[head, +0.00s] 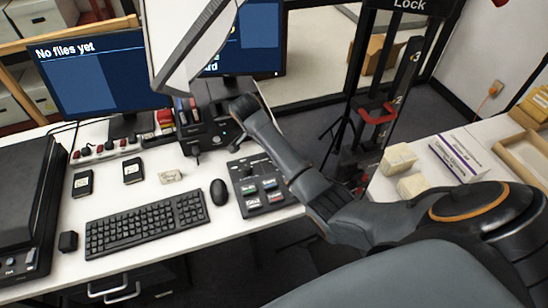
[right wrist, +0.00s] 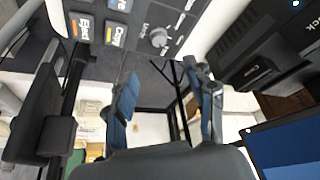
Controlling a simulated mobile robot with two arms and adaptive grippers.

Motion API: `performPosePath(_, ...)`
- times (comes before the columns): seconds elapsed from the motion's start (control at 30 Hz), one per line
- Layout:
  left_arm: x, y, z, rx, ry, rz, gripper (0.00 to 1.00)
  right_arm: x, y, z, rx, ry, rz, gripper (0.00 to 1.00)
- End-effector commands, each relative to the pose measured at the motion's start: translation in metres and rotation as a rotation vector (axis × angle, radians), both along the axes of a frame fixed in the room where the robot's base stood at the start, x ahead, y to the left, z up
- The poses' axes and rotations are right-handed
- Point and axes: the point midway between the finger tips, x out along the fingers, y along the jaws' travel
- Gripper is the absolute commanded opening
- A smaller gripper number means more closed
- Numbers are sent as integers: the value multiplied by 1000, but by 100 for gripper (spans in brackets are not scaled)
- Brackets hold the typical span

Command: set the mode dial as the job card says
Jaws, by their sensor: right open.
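The control panel (head: 238,170) lies on the desk right of the mouse, with several labelled buttons. My left gripper is not in view. No job card can be clearly read.
The left monitor (head: 90,78) reads "No files yet". A dark dock unit (head: 205,127) stands behind the panel; it also shows in the wrist view (right wrist: 255,72).

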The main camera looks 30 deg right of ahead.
Motion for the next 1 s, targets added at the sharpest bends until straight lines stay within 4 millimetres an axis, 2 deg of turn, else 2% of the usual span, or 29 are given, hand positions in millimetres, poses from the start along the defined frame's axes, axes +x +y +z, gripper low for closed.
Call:
performPosePath(0.27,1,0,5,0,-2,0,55,6,-19,-48,-1,6,1,55)
performPosePath(0.6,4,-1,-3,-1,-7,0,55,16,-39,-102,-1,2,2,55)
performPosePath(0.8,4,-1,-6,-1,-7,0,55,19,-44,-118,0,1,4,55)
performPosePath(1.0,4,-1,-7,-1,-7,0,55,19,-46,-121,0,1,4,55)
